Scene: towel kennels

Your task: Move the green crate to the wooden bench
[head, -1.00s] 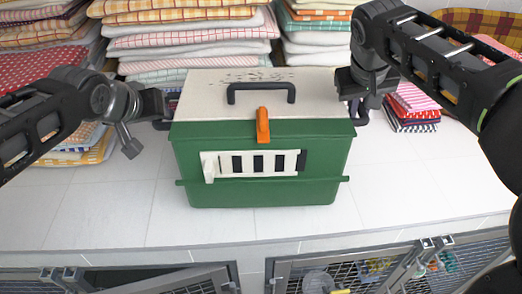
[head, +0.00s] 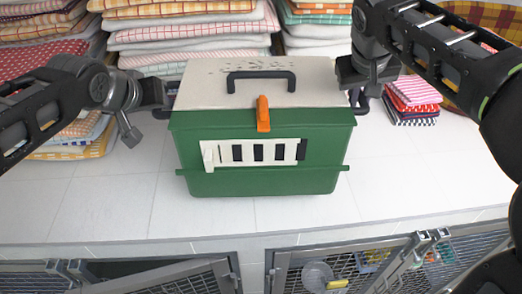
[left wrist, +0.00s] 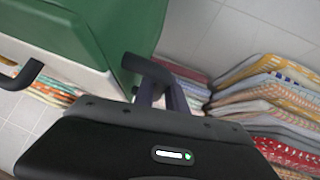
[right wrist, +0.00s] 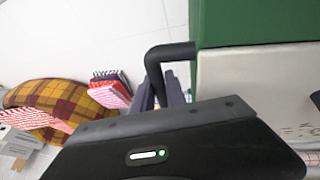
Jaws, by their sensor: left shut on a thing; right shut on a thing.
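The green crate (head: 262,178) has a pale lid with a dark top handle, an orange latch and a white slatted front. It is upright over the white tiled counter; I cannot tell if its base touches the tiles. My left gripper (head: 163,104) is shut on the dark handle at its left side, which shows in the left wrist view (left wrist: 150,70). My right gripper (head: 358,94) is shut on the dark right side handle, seen in the right wrist view (right wrist: 166,52). The wooden bench is not in view.
Stacks of folded towels (head: 190,32) stand close behind the crate. A small red and checked pile (head: 414,98) lies to the right, more towels (head: 78,142) to the left. The counter (head: 120,210) is clear in front. Wire mesh doors (head: 340,268) are below its edge.

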